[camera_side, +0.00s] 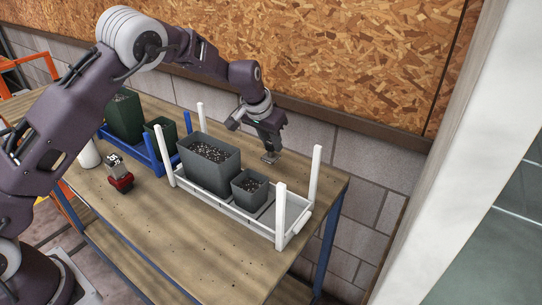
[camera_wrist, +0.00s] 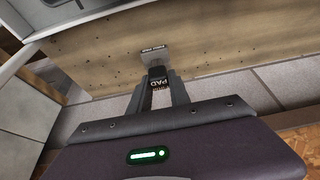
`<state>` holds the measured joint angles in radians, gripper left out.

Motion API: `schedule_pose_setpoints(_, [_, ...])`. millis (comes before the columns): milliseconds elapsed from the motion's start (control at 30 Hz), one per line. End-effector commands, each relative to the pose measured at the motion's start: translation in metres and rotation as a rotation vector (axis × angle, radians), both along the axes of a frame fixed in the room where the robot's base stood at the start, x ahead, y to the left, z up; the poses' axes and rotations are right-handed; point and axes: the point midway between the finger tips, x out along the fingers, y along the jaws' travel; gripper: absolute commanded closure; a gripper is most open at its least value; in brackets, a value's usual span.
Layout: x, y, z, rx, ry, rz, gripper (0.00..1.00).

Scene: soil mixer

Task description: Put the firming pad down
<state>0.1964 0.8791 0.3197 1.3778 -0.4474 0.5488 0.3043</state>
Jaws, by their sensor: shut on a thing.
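The firming pad (camera_side: 271,157) is a small grey plate with a handle, behind the white-posted tray near the back edge of the table. In the wrist view the pad's plate (camera_wrist: 156,52) carries a label, and its dark handle reads "PAD". My gripper (camera_side: 269,146) is shut on the handle and points down; its two fingers also show in the wrist view (camera_wrist: 158,78). The plate is at or just above the wooden table (camera_side: 200,265); I cannot tell whether it touches.
The white tray (camera_side: 222,204) with tall corner posts holds a large grey pot (camera_side: 209,172) and a small one (camera_side: 248,198), both with soil. A blue rack (camera_side: 141,150) with green pots (camera_side: 124,120) stands left. A red-and-black object (camera_side: 120,180) lies in front. The right table end is clear.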

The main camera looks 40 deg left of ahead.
Motion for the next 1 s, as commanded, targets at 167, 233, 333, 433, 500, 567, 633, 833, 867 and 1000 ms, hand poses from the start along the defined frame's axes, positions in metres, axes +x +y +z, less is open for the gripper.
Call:
schedule_pose_setpoints(167, [-0.001,0.001,-0.033,0.001,0.003,0.000,1.00])
schedule_pose_setpoints(233, [0.000,0.001,-0.037,0.001,0.002,-0.001,1.00])
schedule_pose_setpoints(333, [0.000,0.001,-0.036,0.001,0.001,-0.001,1.00])
schedule_pose_setpoints(433, [0.000,0.001,-0.036,0.001,0.001,-0.001,1.00])
schedule_pose_setpoints(500, [0.000,0.001,-0.038,0.001,0.002,-0.001,1.00])
schedule_pose_setpoints(567, [0.000,0.001,-0.039,0.001,0.002,0.000,0.73])
schedule_pose_setpoints(633, [0.000,0.001,-0.039,0.001,0.001,0.000,0.59])
schedule_pose_setpoints(833, [0.000,0.001,-0.038,0.001,0.001,-0.001,0.55])
schedule_pose_setpoints(867, [0.000,0.001,-0.038,0.001,0.001,-0.001,0.55])
schedule_pose_setpoints(1000, [0.000,0.001,-0.035,0.001,0.000,-0.001,0.55])
